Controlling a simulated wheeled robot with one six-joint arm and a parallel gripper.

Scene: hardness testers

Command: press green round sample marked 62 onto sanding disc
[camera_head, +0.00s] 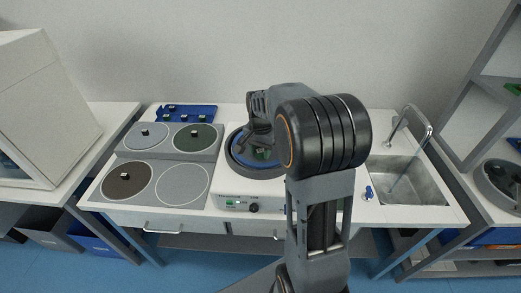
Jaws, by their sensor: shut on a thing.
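The sanding machine (236,187) stands on the bench left of the sink, and its round sanding disc (240,161) sits inside a blue-rimmed bowl. My gripper (261,147) is over the disc, pointing down and partly hidden by my own arm. It is shut on a small green round sample (262,154), low at the disc. I cannot tell whether the sample touches the disc, and its number is too small to read.
Storage plates with round discs (183,184) lie at the left. A blue tray (187,113) with several small samples is behind them. A sink (410,182) with a tap (416,122) is at the right. A blue-topped bottle (368,192) stands near the front edge.

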